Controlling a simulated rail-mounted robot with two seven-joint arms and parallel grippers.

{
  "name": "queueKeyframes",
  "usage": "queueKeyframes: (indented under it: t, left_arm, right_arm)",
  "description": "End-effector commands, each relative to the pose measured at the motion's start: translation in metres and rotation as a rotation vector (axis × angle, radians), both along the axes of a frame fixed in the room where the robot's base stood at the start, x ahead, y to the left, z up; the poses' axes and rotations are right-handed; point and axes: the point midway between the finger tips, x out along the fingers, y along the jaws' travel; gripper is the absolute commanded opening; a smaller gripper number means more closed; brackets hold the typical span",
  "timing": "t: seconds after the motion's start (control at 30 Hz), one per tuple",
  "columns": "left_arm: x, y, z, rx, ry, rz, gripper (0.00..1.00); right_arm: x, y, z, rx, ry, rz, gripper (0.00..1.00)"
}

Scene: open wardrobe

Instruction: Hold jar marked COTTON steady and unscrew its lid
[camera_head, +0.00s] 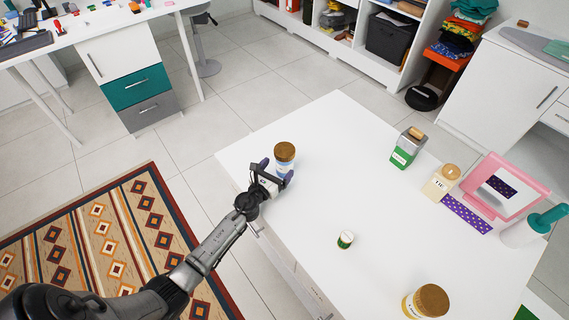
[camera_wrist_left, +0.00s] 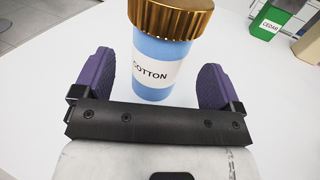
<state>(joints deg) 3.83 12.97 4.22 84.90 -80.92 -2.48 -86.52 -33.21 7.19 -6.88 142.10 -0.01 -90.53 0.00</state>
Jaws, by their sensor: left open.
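The jar marked COTTON (camera_wrist_left: 152,85) is light blue with a white label and a ribbed copper-brown lid (camera_wrist_left: 164,19). In the head view the jar (camera_head: 284,164) stands upright near the left corner of the white tabletop, its lid (camera_head: 285,150) on. My left gripper (camera_head: 276,171) is open at the jar, with one purple finger on each side. In the left wrist view the open fingers (camera_wrist_left: 155,85) show gaps to the jar on both sides. The jar's base is partly hidden by my gripper. My right gripper is not in view.
On the white tabletop (camera_head: 330,190) stand a green CEDAR container (camera_head: 405,150), a cream jar (camera_head: 440,182), a small green-and-white jar (camera_head: 345,239) and a brown-lidded jar (camera_head: 425,302). A pink-framed mirror (camera_head: 505,187) is at the right.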

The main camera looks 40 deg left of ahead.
Motion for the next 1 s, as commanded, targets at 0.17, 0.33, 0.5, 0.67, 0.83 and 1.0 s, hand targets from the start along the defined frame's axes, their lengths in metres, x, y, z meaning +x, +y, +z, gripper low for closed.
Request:
queueKeyframes:
  t: [0.17,0.33,0.5,0.67,0.83,1.0]
  left_arm:
    - [0.023,0.003,0.0,-0.003,-0.002,0.002,0.91]
    - [0.042,0.005,0.0,-0.003,-0.002,0.002,0.91]
    - [0.049,0.006,0.001,-0.002,-0.001,0.001,0.91]
    - [0.05,0.006,0.001,-0.001,-0.001,0.001,0.91]
    - [0.049,0.006,0.001,-0.001,-0.001,0.001,0.8]
    - [0.049,0.006,0.001,-0.001,-0.001,0.001,0.64]
  right_arm:
    - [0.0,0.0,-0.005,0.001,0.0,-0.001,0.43]
    - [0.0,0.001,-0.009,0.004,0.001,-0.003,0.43]
    - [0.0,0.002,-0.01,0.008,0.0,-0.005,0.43]
    - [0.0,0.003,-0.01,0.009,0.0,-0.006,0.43]
    - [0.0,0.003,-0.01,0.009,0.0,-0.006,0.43]
    - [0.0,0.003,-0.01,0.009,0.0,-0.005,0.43]
